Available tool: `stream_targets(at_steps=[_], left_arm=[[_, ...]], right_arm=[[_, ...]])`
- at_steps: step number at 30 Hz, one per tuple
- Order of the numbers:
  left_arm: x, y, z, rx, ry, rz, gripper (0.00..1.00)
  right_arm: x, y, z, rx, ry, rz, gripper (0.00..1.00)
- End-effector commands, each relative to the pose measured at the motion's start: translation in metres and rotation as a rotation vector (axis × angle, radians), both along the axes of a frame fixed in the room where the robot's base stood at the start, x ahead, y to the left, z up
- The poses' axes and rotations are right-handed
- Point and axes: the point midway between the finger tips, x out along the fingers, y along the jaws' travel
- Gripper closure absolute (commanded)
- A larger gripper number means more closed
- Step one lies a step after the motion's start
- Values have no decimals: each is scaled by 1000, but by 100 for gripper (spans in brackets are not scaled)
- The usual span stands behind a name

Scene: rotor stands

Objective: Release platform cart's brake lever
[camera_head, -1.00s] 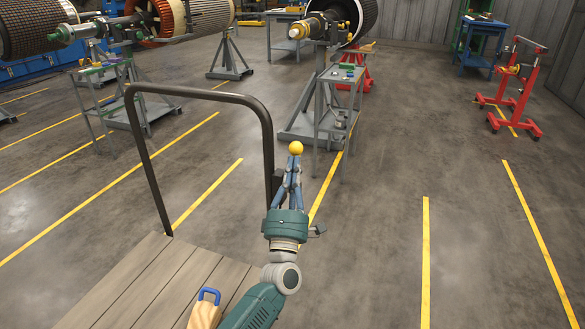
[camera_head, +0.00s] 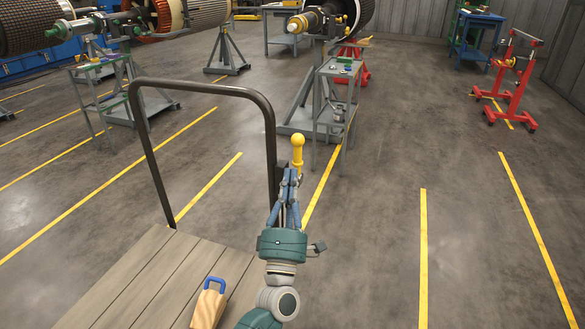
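The platform cart has a wooden deck (camera_head: 135,275) and a dark tubular handle (camera_head: 200,88) at the lower left. Its brake lever (camera_head: 298,142), with a yellow ball knob and yellow stem, stands roughly upright beside the right post of the handle. My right gripper is out of view.
A wooden block with a blue handle (camera_head: 210,300) lies on the deck. A grey tool stand (camera_head: 337,105) is beyond the lever. A red stand (camera_head: 513,85) is at the far right. The floor on the right is clear, with yellow lines.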

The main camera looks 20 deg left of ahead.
Motion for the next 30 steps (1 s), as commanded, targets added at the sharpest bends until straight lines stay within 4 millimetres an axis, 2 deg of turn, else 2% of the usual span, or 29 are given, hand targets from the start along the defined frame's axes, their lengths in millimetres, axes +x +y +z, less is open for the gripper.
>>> stream_targets(at_steps=[3,9,30], left_arm=[[-21,-5,0,-1,2,-1,100],[-39,-10,0,0,0,1,100],[-41,-11,0,0,1,0,100]], right_arm=[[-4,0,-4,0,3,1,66],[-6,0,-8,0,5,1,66],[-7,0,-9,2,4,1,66]])
